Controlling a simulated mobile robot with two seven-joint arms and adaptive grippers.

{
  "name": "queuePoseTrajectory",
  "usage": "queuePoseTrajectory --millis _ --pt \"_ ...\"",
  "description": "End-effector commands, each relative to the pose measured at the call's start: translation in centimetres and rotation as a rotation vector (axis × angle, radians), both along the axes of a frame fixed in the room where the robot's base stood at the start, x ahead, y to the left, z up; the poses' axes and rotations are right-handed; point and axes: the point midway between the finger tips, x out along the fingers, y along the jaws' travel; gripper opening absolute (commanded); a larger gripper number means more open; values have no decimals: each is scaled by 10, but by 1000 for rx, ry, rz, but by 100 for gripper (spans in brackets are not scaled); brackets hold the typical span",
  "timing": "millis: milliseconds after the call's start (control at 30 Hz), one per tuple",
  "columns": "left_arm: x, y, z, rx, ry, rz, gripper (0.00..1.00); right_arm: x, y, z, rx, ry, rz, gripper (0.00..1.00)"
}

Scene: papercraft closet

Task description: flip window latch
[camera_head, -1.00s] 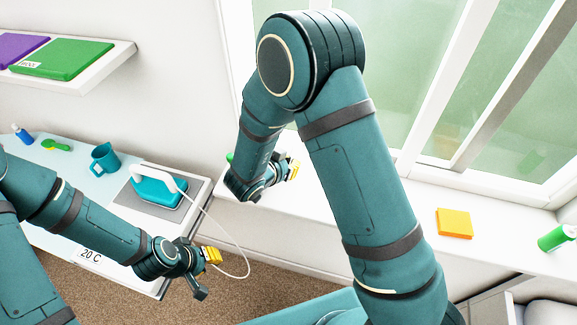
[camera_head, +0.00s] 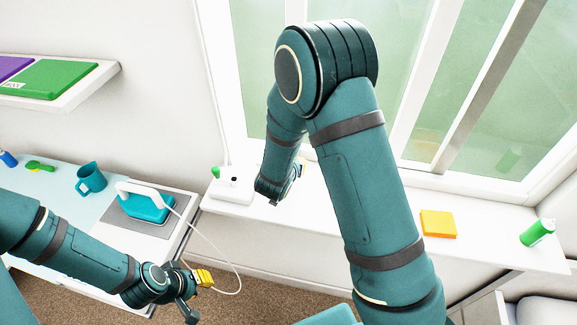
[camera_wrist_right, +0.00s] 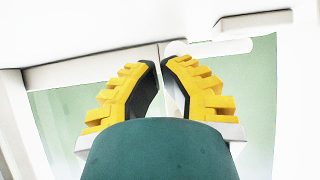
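The window (camera_head: 410,90) has white frames and pale green panes at the back, above a white sill. My right arm rises in front of it. My right gripper shows in the head view only as a bit of yellow behind its own wrist. In the right wrist view my right gripper (camera_wrist_right: 160,65) has its two yellow fingers a little apart, pointing at the window frame. A small rounded white piece (camera_wrist_right: 176,47) shows at the fingertips; I cannot tell if it is the latch or touches them. My left gripper (camera_head: 198,290) hangs low beside the desk, seemingly empty.
A yellow pad (camera_head: 438,223) and a green cylinder (camera_head: 537,232) stand on the sill at right. A white socket block (camera_head: 230,191) is at its left end. A teal iron (camera_head: 147,205) with a white cord and a mug (camera_head: 90,177) are on the desk.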

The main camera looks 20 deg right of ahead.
Motion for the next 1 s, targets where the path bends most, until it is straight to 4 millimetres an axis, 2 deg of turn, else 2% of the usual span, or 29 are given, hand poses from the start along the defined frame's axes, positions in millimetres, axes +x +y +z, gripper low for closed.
queuePoseTrajectory --millis 400,1000 --pt "0 0 2 0 0 0 27 11 -12 0 -1 -1 -2 0" --pt "0 0 2 0 0 0 27 13 -15 2 -4 -8 -7 0"
